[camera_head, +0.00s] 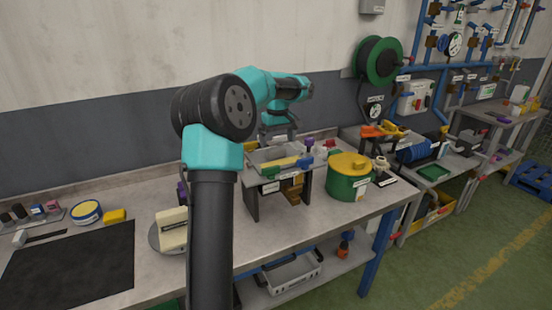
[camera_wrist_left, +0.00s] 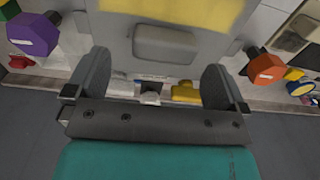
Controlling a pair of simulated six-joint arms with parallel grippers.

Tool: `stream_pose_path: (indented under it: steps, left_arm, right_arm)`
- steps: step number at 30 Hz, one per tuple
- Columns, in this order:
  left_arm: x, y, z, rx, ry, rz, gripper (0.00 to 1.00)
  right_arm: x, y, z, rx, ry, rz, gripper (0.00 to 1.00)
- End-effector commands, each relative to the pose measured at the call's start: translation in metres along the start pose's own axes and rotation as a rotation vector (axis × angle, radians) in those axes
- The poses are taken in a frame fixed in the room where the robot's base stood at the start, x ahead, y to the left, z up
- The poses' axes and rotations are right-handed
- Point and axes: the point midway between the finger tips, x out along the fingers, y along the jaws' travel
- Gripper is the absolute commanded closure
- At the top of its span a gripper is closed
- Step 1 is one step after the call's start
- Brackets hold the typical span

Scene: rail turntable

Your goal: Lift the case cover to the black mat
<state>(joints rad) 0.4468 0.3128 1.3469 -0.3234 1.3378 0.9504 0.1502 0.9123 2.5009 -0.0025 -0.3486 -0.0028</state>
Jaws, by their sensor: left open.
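The black mat (camera_head: 75,262) lies flat and bare at the left front of the bench. A cream block-like piece (camera_head: 173,228) stands on a round grey plate behind my left arm, which hides part of it; I cannot tell if it is the case cover. My left gripper (camera_head: 279,133) is over the bench, above a grey tray on a stand, far to the right of the mat. In the left wrist view my left gripper (camera_wrist_left: 155,82) is open, its fingers apart. A grey surface with a raised grey block (camera_wrist_left: 165,45) shows beyond them. My right gripper is not in view.
The tray (camera_head: 262,169) on its stand holds yellow and other small items. A green pot with a yellow lid (camera_head: 349,165) stands to its right. A blue-and-yellow round tin (camera_head: 87,211) and a yellow block (camera_head: 115,216) sit behind the mat.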

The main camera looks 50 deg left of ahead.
Motion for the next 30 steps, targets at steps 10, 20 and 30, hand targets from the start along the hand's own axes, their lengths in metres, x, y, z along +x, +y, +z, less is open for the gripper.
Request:
stream_pose_path:
  steps: [10,20,30]
  left_arm:
    - [0.043,-0.006,0.001,0.0,-0.001,-0.002,0.0]
    - [0.049,-0.005,0.0,0.0,0.001,0.0,0.0]
    - [0.049,-0.005,0.0,0.0,0.001,0.0,0.09]
  right_arm:
    - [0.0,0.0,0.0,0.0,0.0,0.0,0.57]
    - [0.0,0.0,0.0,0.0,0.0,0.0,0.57]
    - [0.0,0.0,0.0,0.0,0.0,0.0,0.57]
